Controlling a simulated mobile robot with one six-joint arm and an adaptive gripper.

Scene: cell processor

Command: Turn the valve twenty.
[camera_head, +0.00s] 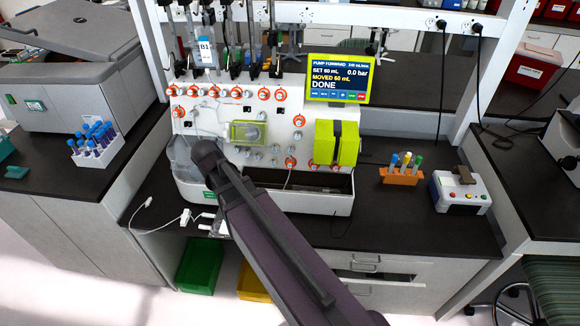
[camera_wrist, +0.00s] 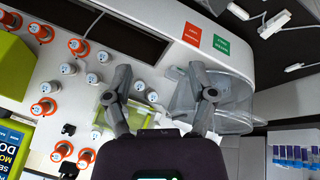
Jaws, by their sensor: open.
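The cell processor (camera_head: 225,125) stands on the dark bench, its white front panel carrying several valve knobs, some with orange rings, some plain white. The numbers on the knobs are too small to read, so I cannot tell which is valve twenty. In the wrist view, white knobs (camera_wrist: 68,69) and orange-ringed knobs (camera_wrist: 42,108) lie left of my gripper. My gripper (camera_wrist: 160,75) is open, its two fingers apart with no object gripped. It is in front of the panel, near the clear plastic bin (camera_wrist: 232,105). In the head view my arm hides the fingers.
The processor's screen (camera_head: 338,80) reads DONE, moved 60 mL. A yellow-green block (camera_head: 325,143) and a yellow-framed window (camera_head: 247,133) project from the panel. An orange tube rack (camera_head: 400,176) and a small button device (camera_head: 460,192) stand at right. White cables lie at front left.

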